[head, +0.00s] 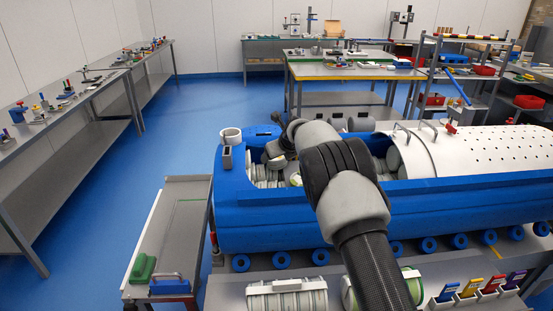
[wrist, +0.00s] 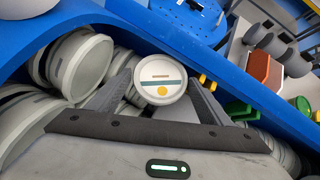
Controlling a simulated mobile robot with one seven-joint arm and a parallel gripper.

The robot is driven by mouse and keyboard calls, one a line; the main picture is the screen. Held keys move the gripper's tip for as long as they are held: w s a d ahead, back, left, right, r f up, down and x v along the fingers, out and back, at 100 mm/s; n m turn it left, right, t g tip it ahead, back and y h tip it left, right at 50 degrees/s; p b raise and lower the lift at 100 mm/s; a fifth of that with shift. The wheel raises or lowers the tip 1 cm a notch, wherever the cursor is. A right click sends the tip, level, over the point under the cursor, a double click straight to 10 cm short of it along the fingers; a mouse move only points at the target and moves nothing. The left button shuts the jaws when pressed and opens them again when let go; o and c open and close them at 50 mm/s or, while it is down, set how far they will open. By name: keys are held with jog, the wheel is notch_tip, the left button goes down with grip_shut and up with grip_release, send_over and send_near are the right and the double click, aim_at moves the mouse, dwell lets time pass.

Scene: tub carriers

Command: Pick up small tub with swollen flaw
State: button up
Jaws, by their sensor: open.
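In the wrist view, a small white tub (wrist: 160,75) with a teal stripe and a yellow dot on its lid faces the camera. I cannot tell for sure whether its lid is swollen. My gripper (wrist: 163,84) is open, with one dark finger on each side of this tub in the picture; I see no clear contact. The tub's lower part is hidden. Several larger grey tubs (wrist: 80,66) lie to the left. They lie in a blue carrier (head: 290,214), whose wall rises close behind.
A perforated white cover (head: 480,155) closes the carrier's right part. Grey tubs also lie under the arm at the carrier's left end (head: 265,174). A low cart (head: 175,225) with a green block stands left. Blue floor is free beyond it.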

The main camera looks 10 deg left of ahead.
jog(key=shift+w+f, duration=0.1)
jog(key=shift+f, duration=0.1)
jog(key=c, duration=0.6)
jog(key=shift+c, duration=1.3)
jog(key=shift+r, duration=0.15)
